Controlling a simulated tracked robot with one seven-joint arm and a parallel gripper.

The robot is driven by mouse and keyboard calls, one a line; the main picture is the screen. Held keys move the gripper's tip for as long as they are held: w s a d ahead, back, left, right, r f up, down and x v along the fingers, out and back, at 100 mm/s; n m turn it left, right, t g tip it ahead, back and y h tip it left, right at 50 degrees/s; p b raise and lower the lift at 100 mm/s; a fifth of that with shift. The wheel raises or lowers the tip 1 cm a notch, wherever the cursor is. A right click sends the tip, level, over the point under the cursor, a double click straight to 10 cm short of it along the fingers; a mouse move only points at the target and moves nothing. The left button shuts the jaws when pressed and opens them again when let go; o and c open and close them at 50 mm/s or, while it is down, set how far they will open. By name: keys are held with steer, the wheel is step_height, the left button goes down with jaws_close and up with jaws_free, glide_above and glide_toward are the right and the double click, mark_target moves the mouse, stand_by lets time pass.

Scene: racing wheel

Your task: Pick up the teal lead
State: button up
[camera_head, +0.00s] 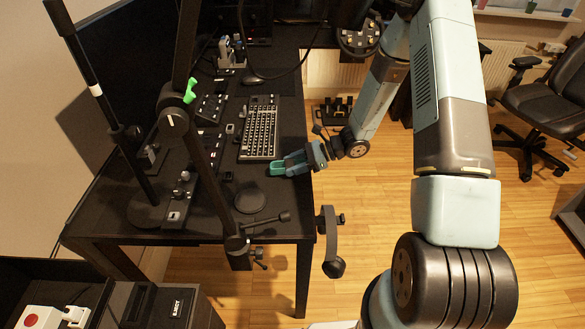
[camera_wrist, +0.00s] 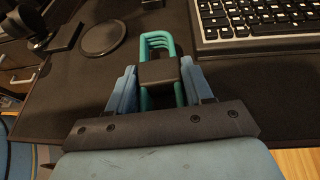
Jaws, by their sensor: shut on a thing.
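The teal lead (camera_wrist: 158,44) is a folded bundle of teal cable with a dark band around its middle. In the wrist view it sits between the two blue fingers of my gripper (camera_wrist: 157,88), which are shut on it. Its far loops stick out past the fingertips over the black desk. In the head view the lead (camera_head: 277,168) shows as a small teal piece at the tip of my gripper (camera_head: 288,163), near the desk's right edge. I cannot tell whether the lead touches the desk.
A keyboard (camera_head: 260,128) lies just beyond my gripper on the black desk (camera_head: 285,205). A round dark disc (camera_head: 249,201) lies nearer. A dark stand arm (camera_head: 205,150) crosses above the desk at left. An office chair (camera_head: 545,100) stands at right.

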steer(key=s+d+r, duration=0.6)
steer(key=s+r, duration=0.5)
steer(key=s, duration=0.1)
steer(key=shift+s+d+r, duration=0.2)
steer(key=shift+s+r, duration=0.1)
steer(key=shift+r, duration=0.05)
